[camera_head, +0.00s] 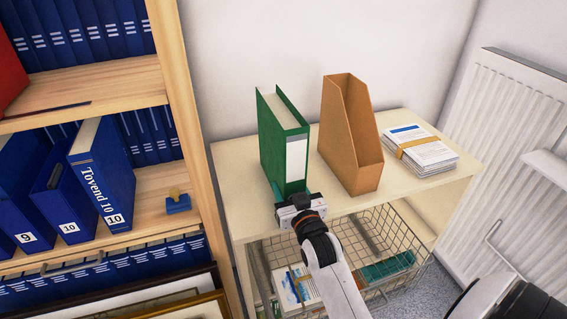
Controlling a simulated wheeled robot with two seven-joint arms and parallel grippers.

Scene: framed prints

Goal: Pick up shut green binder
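The green binder (278,141) stands upright and shut on top of the light wooden shelf unit (236,200). Its spine with a white label faces the front, and pale pages show at its top. My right gripper (293,191) is at the bottom front of the binder, in front of the lower spine. A teal finger shows beside the binder's left cover; the other fingertip is hard to make out. I cannot tell whether the fingers press on the binder. The gripper hides the lowest part of the spine. My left gripper is not in view.
A brown magazine file (350,137) stands close to the right of the binder. A tied paper stack (416,150) lies farther right. A wire basket (377,245) hangs below the top. A bookcase with blue binders (102,176) stands at left, a radiator (502,150) at right.

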